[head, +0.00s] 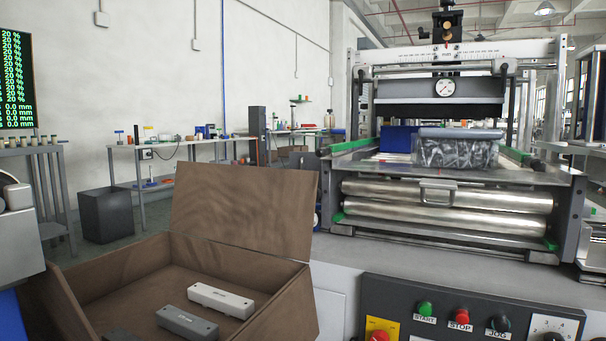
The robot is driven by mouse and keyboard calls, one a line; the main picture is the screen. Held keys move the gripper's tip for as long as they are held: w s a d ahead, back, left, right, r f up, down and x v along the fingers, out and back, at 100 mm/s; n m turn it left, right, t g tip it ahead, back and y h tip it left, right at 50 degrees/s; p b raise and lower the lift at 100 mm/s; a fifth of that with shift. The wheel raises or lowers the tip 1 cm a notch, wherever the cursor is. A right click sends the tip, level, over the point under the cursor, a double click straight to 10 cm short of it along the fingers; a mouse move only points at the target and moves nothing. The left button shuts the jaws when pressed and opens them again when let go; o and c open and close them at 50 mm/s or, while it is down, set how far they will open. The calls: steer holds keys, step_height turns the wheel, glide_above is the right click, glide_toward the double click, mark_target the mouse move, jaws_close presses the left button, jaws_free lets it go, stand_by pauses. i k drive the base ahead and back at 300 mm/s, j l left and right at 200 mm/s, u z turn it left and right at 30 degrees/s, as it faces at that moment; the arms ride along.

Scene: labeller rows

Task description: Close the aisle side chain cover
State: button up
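The machine (568,205) stands at the right with a dial gauge (445,87) on its crossbar. A flat, glossy plate (375,168) with a metal handle (438,191) lies at its front edge, above two bare metal rollers (445,197). I cannot tell whether this plate is the aisle side chain cover, or which side is the aisle side. No chain is clearly visible. My gripper is not in view.
An open brown box (240,207) with a white block (221,300) and a grey block (187,324) stands front left. A control panel (470,290) with green and red buttons is front right. A clear-wrapped pack (456,150) sits on the machine. A dark bin (106,214) stands behind left.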

mark_target(297, 160)
steer(key=i+l+z, duration=0.1)
steer(key=i, duration=0.35)
steer(key=i+l+z, duration=0.1)
steer(key=i+l, duration=0.15)
steer(key=i, duration=0.2)
